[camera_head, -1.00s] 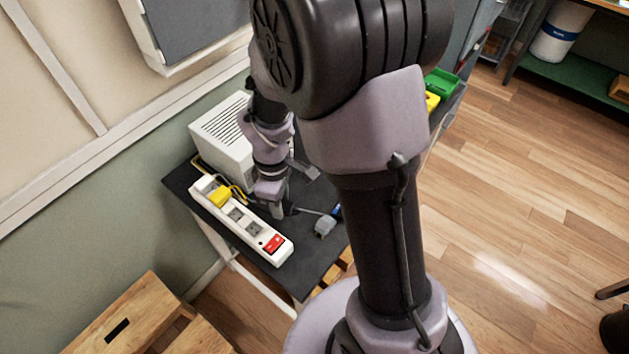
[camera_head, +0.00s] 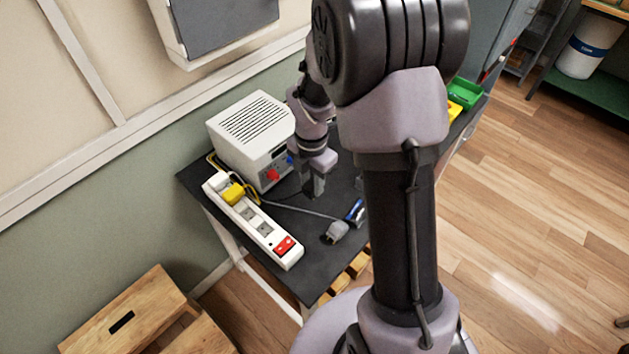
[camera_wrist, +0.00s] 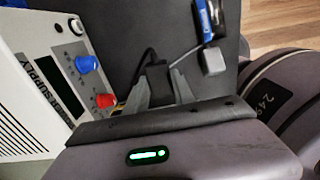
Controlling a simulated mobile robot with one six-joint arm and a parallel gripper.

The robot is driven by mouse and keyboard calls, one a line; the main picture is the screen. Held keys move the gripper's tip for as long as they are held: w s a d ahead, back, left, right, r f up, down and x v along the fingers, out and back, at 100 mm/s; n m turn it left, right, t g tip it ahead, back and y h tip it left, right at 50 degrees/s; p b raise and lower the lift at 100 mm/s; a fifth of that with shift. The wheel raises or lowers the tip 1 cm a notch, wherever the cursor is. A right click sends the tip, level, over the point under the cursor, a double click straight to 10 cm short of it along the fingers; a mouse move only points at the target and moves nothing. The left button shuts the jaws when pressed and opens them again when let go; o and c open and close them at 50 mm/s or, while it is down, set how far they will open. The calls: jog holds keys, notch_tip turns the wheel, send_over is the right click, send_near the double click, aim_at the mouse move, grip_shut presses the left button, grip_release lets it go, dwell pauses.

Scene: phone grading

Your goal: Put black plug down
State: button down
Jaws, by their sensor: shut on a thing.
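My gripper (camera_wrist: 160,88) is shut on the black plug (camera_wrist: 157,73), which sits between the two grey fingers in the wrist view. A thin black cable runs from the plug away over the dark table top. In the head view my gripper (camera_head: 316,192) points down over the dark table (camera_head: 290,260), in front of the power supply. The plug cannot be made out there. Whether it touches the table is not clear.
The white power supply (camera_head: 235,155) stands behind left. The white power strip (camera_head: 262,235), holding a yellow plug (camera_head: 232,192), lies at the left edge. A grey plug (camera_head: 337,232) and a blue item (camera_head: 355,212) lie right of my gripper.

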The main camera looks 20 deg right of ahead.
jog(key=w+f+b, duration=0.1)
jog(key=w+d+f+b, duration=0.1)
jog(key=f, duration=0.1)
jog(key=w+d+f+b, duration=0.1)
jog(key=shift+w+d+f, duration=0.15)
jog(key=shift+w+d, duration=0.1)
jog(key=shift+w, duration=0.15)
jog(key=shift+f, duration=0.4)
jog(key=c, duration=1.1)
grip_release()
jog(key=shift+o, duration=0.2)
